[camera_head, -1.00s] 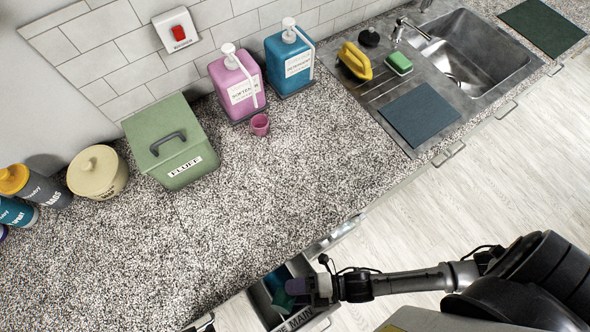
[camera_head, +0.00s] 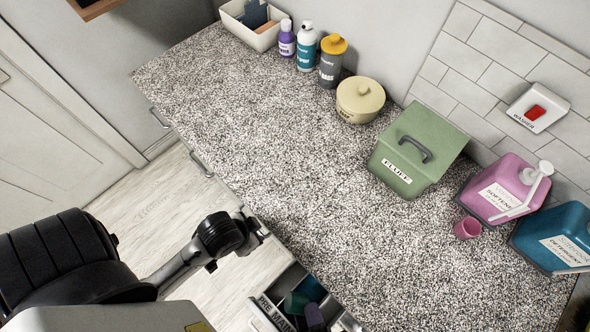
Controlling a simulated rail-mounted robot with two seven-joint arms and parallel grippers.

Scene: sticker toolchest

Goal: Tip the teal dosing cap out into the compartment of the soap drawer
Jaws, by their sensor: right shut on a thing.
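The open soap drawer (camera_head: 262,322) stands out at the bottom edge of the head view, its front lettered PRE and MAIN. The teal dosing cap (camera_head: 294,303) is over the drawer, close above its compartments.
A pink cup (camera_head: 467,228) stands by the pink softener bottle (camera_head: 503,188) and blue detergent bottle (camera_head: 556,238). A green FLUFF box (camera_head: 418,150), cream pot (camera_head: 360,100), several bottles and a white bin (camera_head: 252,28) line the wall. The middle of the speckled counter (camera_head: 290,150) is clear.

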